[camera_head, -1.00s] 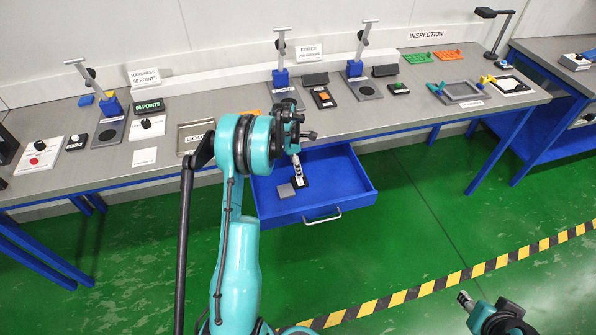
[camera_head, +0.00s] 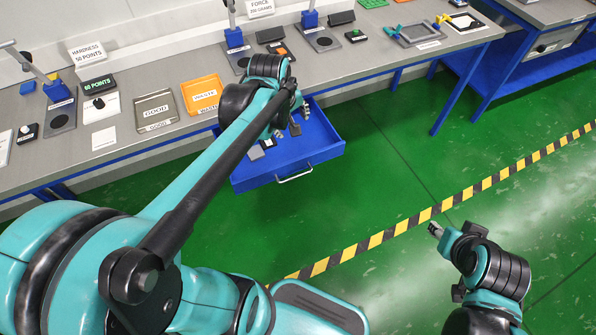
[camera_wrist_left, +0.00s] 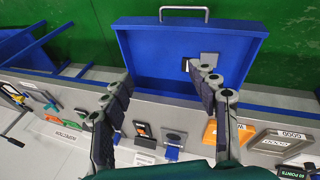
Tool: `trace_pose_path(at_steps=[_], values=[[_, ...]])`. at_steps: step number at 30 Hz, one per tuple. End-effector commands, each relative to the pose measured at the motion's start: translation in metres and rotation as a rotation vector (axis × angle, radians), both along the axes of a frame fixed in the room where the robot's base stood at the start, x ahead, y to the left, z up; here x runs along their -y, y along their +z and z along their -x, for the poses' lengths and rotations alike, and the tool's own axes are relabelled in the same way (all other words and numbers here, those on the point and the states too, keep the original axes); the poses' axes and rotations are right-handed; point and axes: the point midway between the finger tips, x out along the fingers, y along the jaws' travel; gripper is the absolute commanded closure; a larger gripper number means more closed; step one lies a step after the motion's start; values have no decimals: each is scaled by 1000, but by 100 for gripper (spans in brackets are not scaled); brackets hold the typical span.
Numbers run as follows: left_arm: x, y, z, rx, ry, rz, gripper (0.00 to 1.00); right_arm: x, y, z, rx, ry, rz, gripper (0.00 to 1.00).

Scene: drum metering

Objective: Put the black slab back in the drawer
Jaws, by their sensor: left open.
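The blue drawer (camera_head: 325,151) stands pulled out below the bench; it also shows in the left wrist view (camera_wrist_left: 150,52). A small dark slab (camera_head: 268,143) lies on the drawer floor. In the left wrist view the dark slab (camera_wrist_left: 186,64) is partly hidden behind a finger. A grey slab (camera_head: 256,152) lies beside it and also shows in the left wrist view (camera_wrist_left: 209,58). My left gripper (camera_head: 299,120) is over the drawer with fingers spread and nothing between them in the left wrist view (camera_wrist_left: 163,72). My right gripper (camera_head: 436,230) is away over the floor.
On the bench above the drawer lie an orange tray (camera_head: 202,82) and a metal tray marked GOOD (camera_head: 155,98). Several stands and devices line the bench back. The drawer handle (camera_head: 295,175) faces the open green floor.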

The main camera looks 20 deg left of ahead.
Motion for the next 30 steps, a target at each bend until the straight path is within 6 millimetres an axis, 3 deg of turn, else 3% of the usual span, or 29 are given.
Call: trace_pose_path(at_steps=[1,6,12,18,30], values=[[16,4,20,22,-108,-45,41,0,0,0,0,0,0,60],[53,7,76,106,-490,-232,41,0,0,0,0,0,0,60],[76,-6,118,176,-806,-410,41,0,0,0,0,0,0,60],[83,-13,131,202,-918,-480,41,0,0,0,0,0,0,60],[83,-13,131,201,-920,-481,41,0,0,0,0,0,0,60]])
